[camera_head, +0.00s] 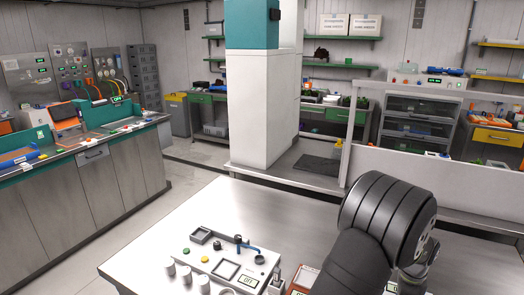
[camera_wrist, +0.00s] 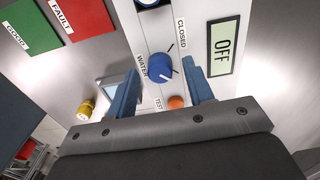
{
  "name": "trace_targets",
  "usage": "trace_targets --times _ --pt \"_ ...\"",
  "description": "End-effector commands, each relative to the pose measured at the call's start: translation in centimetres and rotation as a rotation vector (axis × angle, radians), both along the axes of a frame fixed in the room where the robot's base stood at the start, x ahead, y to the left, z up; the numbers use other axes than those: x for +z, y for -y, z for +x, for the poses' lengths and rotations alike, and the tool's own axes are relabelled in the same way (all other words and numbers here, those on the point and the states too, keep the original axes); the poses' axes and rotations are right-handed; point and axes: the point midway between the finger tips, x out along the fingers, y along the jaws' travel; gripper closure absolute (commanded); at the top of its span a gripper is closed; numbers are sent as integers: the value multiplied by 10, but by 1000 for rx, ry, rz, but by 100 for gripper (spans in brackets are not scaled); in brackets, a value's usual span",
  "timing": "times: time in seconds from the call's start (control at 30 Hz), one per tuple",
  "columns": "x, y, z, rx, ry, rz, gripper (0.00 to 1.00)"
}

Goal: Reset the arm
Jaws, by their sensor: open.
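My gripper (camera_wrist: 160,70) shows in the wrist view with its two blue fingers apart. A blue knob (camera_wrist: 159,66) labelled WATER lies between and just beyond the fingertips; I cannot tell whether they touch it. Nothing is seen held in the fingers. In the head view my black arm (camera_head: 385,222) reaches over the right part of the metal table, and its gripper end is not clearly visible there.
The light panel has an OFF display (camera_wrist: 223,46), an orange button (camera_wrist: 175,102) and a yellow knob (camera_wrist: 86,109). A green plate (camera_wrist: 30,27) and a red plate (camera_wrist: 78,15) lie at upper left. The metal table (camera_head: 180,228) has clear room behind its control box (camera_head: 205,262).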

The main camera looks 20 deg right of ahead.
Motion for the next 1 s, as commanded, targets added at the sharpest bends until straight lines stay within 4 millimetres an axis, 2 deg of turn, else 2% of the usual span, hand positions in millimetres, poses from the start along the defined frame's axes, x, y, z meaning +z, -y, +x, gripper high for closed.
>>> trace_targets --times 0.6,1.0 --pt "0 0 0 496 0 0 53" --pt "0 0 0 639 0 0 53"
